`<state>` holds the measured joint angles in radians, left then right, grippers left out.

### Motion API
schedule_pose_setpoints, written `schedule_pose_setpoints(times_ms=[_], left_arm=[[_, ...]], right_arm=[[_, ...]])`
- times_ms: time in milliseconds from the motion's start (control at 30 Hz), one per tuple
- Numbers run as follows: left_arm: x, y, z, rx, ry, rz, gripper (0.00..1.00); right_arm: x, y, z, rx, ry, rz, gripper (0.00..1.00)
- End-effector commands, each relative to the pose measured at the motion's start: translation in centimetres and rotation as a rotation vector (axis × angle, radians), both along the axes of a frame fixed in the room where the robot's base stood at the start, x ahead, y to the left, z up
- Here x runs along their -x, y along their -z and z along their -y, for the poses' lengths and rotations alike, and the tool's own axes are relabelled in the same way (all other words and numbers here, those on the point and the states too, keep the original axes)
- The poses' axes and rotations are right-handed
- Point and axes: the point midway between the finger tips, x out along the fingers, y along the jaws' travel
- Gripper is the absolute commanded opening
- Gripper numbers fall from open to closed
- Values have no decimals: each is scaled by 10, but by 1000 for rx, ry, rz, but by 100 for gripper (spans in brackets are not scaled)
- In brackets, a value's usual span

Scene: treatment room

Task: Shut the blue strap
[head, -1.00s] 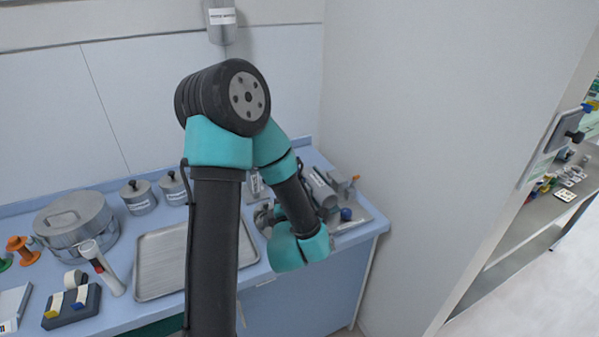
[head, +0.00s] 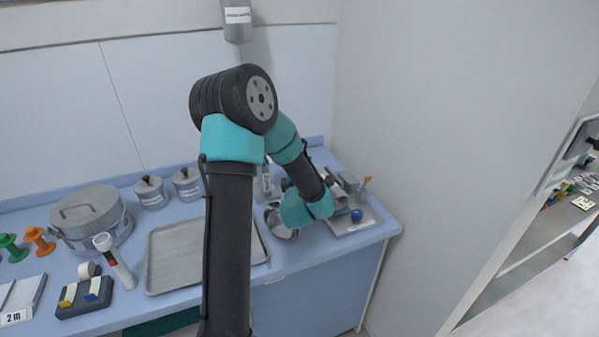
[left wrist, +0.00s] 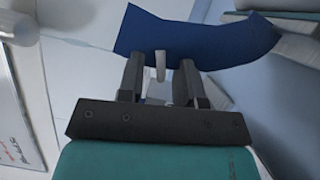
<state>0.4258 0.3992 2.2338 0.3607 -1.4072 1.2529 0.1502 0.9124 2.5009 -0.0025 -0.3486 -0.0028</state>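A wide dark blue band (left wrist: 205,40), which looks like the blue strap, spans the top of the left wrist view. Its ends spread past both of my fingers, and it looks bent. My left gripper (left wrist: 159,68) has its two fingers apart, with their tips at the band's lower edge. I cannot tell whether they touch it. A pale, narrow peg-like piece shows between the fingers. In the head view one teal and black arm of mine crosses the middle. Its gripper is hidden, and I cannot make out the strap there. My right gripper is not seen.
A metal tray (head: 172,270) lies on the blue counter. A kidney-shaped metal dish and a board with a blue ball (head: 357,215) are at the right, near the wall.

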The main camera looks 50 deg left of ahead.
Motion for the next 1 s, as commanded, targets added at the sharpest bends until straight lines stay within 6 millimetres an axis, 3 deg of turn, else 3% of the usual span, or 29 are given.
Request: schedule_pose_setpoints(times_ms=[167,533,1000], left_arm=[[0,0,0,0,0,0,33],[0,0,0,1,0,-1,0],[1,1,0,1,-1,-6,0]], right_arm=[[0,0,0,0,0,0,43],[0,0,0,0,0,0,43],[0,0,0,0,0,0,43]])
